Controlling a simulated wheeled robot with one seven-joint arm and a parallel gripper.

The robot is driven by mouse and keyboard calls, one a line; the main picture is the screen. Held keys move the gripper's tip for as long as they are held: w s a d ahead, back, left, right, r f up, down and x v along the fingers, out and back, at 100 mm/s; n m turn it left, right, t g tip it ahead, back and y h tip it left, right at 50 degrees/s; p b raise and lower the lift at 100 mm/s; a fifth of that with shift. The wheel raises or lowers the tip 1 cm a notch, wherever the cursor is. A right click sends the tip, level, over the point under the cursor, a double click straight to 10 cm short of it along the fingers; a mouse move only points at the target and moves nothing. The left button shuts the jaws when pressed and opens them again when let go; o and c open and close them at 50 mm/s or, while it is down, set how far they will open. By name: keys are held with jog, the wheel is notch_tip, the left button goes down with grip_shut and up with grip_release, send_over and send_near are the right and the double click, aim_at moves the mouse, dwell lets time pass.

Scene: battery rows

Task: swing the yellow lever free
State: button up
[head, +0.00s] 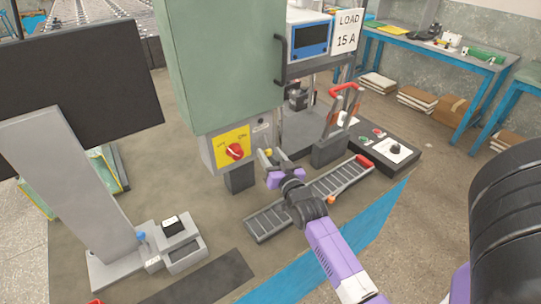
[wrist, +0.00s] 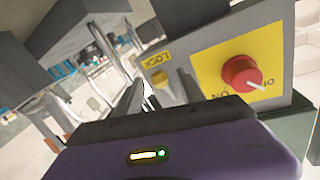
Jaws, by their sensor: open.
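The yellow lever (head: 268,153) shows as a small yellow tip by the lower right of the grey switch box (head: 222,158). In the wrist view its yellow end (wrist: 160,78) sits under a yellow LOCK label (wrist: 157,58). My purple gripper (head: 271,160) is at the lever, with its fingers open. In the wrist view the two dark fingers of my gripper (wrist: 160,90) stand to either side of the yellow end. I cannot tell whether either finger touches it. The rest of the lever is hidden.
A red rotary knob (wrist: 242,74) on a yellow plate (wrist: 211,62) is just right of the fingers. A green cabinet (head: 220,65) stands above the switch box. A slatted grey rack (head: 262,222) lies under my arm. A red-handled lever (head: 345,88) stands to the right.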

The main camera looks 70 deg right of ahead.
jog(key=shift+c, duration=0.3)
grip_shut()
jog(key=shift+f, duration=0.1)
jog(key=shift+d+f+b, duration=0.1)
jog(key=shift+d+b, duration=0.05)
jog(key=shift+b, duration=0.55)
jog(key=shift+n, duration=0.3)
jog(key=shift+o, duration=0.3)
grip_release()
jog(key=shift+s, duration=0.15)
